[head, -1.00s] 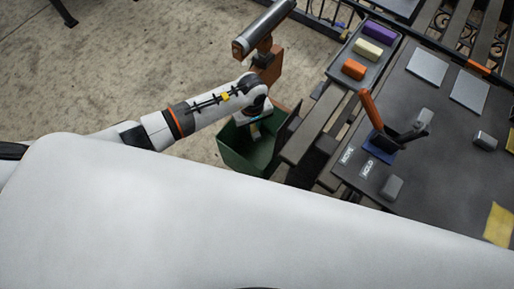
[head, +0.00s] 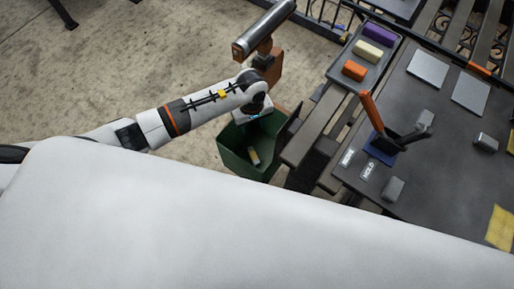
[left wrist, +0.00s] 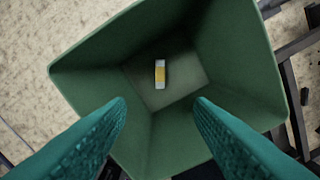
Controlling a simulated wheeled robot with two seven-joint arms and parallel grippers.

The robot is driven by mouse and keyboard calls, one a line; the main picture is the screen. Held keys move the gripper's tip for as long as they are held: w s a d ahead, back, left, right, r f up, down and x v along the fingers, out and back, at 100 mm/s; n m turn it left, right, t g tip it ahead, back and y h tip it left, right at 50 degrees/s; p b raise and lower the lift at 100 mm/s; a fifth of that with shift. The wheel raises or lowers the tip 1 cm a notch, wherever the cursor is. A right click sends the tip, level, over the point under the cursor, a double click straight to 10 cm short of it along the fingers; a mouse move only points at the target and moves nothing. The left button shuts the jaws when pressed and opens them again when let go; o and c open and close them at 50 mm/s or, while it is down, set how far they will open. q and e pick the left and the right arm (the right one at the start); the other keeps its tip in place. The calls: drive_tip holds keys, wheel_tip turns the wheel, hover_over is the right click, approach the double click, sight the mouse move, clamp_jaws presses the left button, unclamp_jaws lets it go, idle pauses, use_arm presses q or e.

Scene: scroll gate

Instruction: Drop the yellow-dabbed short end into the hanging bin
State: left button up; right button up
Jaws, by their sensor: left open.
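The short end (left wrist: 160,74), a small pale piece with a yellow band, lies on the floor of the green hanging bin (left wrist: 215,50). In the head view the short end (head: 254,157) shows inside the bin (head: 232,158), at its bottom. My left gripper (left wrist: 160,102) is open and empty above the bin, its two teal fingers apart and pointing into the opening. Nothing is between the fingers, and the short end lies apart from them. In the head view the fingers are mostly hidden by the wrist. My right gripper is not in view.
Bench slats (head: 308,145) run beside the bin. A dark table (head: 440,160) stands right, with an orange-handled lever (head: 372,112) and grey blocks. A tray (head: 338,72) holds purple, cream and orange blocks.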

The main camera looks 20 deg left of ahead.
use_arm(q)
wheel_tip(320, 180, up, 10)
drive_tip(key=shift+f+b, duration=0.15)
drive_tip(key=shift+b, duration=0.2)
idle(0.4)
